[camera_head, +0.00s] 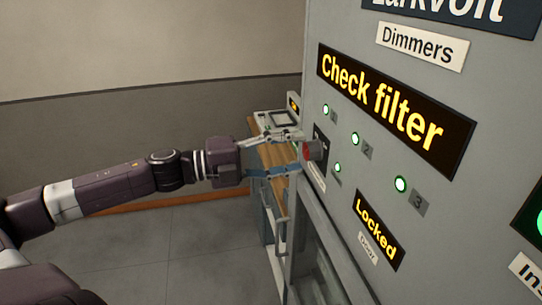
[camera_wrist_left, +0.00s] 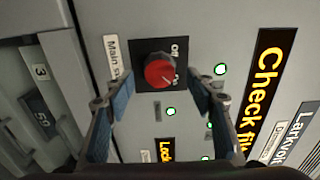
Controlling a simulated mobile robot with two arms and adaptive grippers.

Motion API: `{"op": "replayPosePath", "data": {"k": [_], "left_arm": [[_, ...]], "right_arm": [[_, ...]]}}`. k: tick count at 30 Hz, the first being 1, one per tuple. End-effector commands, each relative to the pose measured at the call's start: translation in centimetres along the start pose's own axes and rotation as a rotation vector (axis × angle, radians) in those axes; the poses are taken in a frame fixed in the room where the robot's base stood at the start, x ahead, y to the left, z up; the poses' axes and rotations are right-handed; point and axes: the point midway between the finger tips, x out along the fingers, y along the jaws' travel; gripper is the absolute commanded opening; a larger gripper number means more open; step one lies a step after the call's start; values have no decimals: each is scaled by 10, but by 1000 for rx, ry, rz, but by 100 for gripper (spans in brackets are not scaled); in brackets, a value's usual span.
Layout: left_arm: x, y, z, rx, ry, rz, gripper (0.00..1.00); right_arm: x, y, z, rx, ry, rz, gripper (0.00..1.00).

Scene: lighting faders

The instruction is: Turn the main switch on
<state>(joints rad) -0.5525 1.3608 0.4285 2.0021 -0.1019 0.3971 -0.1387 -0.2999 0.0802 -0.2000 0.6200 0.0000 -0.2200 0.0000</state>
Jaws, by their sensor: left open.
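The main switch is a round red knob (camera_wrist_left: 160,71) on a black plate (camera_wrist_left: 145,47) with "Off" and "On" markings, beside a label reading "Main s..." (camera_wrist_left: 112,55). In the head view the red knob (camera_head: 311,150) is on the left part of the grey cabinet face. My left gripper (camera_head: 294,152) is open, with its fingers above and below the knob in that view. In the left wrist view the open fingers (camera_wrist_left: 160,82) lie to either side of the knob. I cannot tell whether they touch it or which way the knob points. My right gripper is out of view.
The grey cabinet (camera_head: 480,70) carries a "Check filter" display (camera_head: 393,110), a "Locked" display (camera_head: 377,230) and several lit green lamps (camera_head: 401,184). A wooden-topped desk (camera_head: 275,153) with a device stands behind the gripper. The floor (camera_head: 170,245) at left is clear.

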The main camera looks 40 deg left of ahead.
Motion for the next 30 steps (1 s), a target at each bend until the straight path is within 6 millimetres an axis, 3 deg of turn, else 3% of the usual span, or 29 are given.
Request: {"op": "replayPosePath", "data": {"k": [13,30], "left_arm": [[-39,1,1,1,-4,2,50],[-43,1,1,2,-2,4,50]], "right_arm": [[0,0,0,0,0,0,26],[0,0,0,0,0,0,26]]}}
